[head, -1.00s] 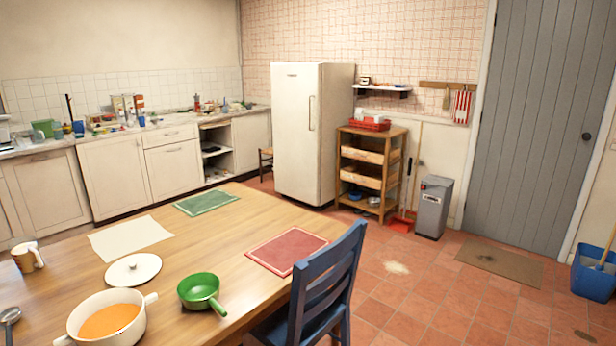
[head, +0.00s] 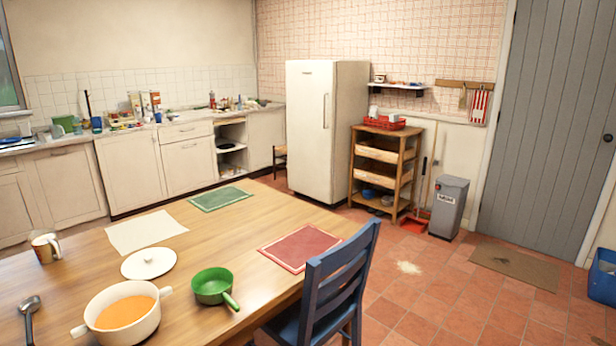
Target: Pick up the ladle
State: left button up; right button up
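The ladle (head: 30,308) is dark grey metal and lies on the wooden table (head: 212,241) at the far left of the head view. Its bowl points away from me and its handle runs down towards the bottom edge of the picture. It lies just left of a white pot (head: 78,331) holding orange soup, apart from it. Neither of my grippers is in view.
A white lid (head: 149,263), a green saucepan (head: 213,286) and a mug (head: 45,247) stand near the pot. Placemats lie farther back on the table. A blue chair (head: 330,280) stands at the table's right edge. Red floor tiles are open to the right.

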aim_at(30, 305)
jog(key=j+u, duration=0.1)
jog(key=u, duration=0.75)
jog(key=i+j+u, duration=0.1)
jog(key=u, duration=0.7)
